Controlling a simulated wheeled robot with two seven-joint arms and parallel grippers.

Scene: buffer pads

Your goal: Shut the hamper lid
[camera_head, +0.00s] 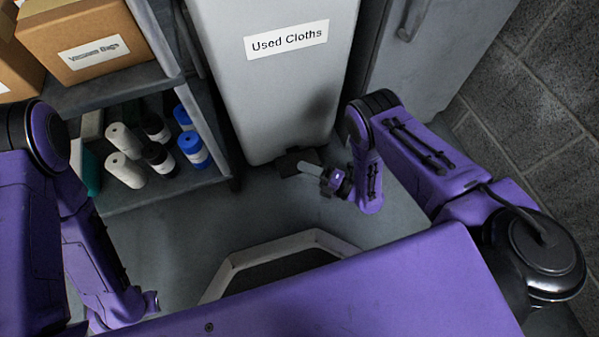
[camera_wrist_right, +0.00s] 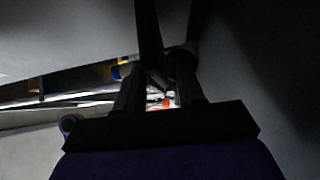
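The hamper (camera_head: 277,88) is a tall pale grey bin with a "Used Cloths" label (camera_head: 287,40) on its front. Its top runs out of the head view, so I cannot see the lid or tell how it stands. My right gripper (camera_head: 290,160) is low at the hamper's front bottom edge; I cannot tell whether it touches. In the right wrist view its two dark fingers (camera_wrist_right: 156,88) stand apart, with background showing between them and nothing clearly held. My left arm hangs at the lower left; its gripper is out of sight.
A grey shelf (camera_head: 160,190) on the left holds several bottles and rolls, with cardboard boxes (camera_head: 80,40) above. A grey cabinet (camera_head: 440,60) and a block wall (camera_head: 550,110) stand on the right. Bare floor (camera_head: 165,240) lies in front of the hamper.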

